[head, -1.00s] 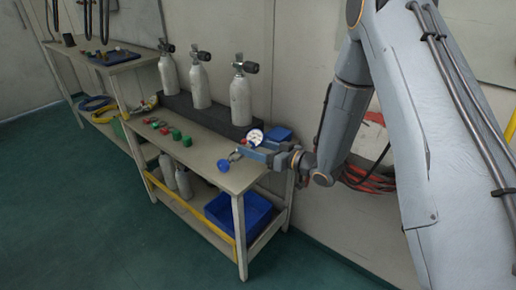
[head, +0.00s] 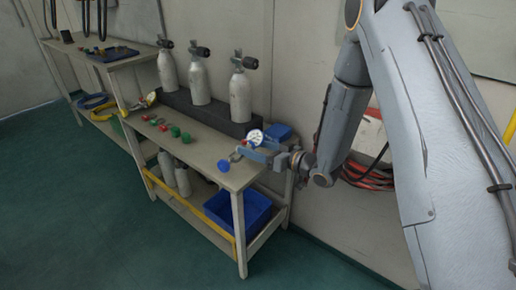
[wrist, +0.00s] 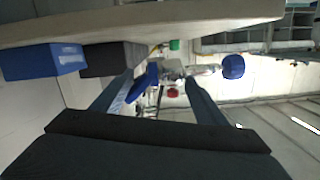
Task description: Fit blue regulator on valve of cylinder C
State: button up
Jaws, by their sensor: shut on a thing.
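My gripper (head: 246,152) is shut on the blue regulator, holding it over the right end of the bench. The regulator's round blue knob (head: 223,166) points left, and its white-faced gauge (head: 256,136) stands above the jaws. In the wrist view the blue knob (wrist: 233,66) shows past the fingers (wrist: 160,80). Three grey cylinders with black-knobbed valves stand in a row: left (head: 168,72), middle (head: 200,86) and right (head: 240,98). No letters are readable, so I cannot tell which is C. The regulator is apart from every valve.
The cylinders stand in a dark rack (head: 180,105) along the back of the bench (head: 205,153). Several red and green caps (head: 175,131) lie in front. A blue box (head: 278,132) sits right of the rack. A blue bin (head: 245,212) is on the lower shelf.

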aim_at(256, 165)
jog(key=shift+f+b, duration=0.6)
jog(key=shift+f, duration=1.25)
dwell(1.9)
jog(key=o, duration=2.1)
jog(key=shift+f, duration=0.1)
jog(key=v, duration=0.7)
jog(key=shift+s+d, duration=0.2)
jog(key=shift+d, duration=0.15)
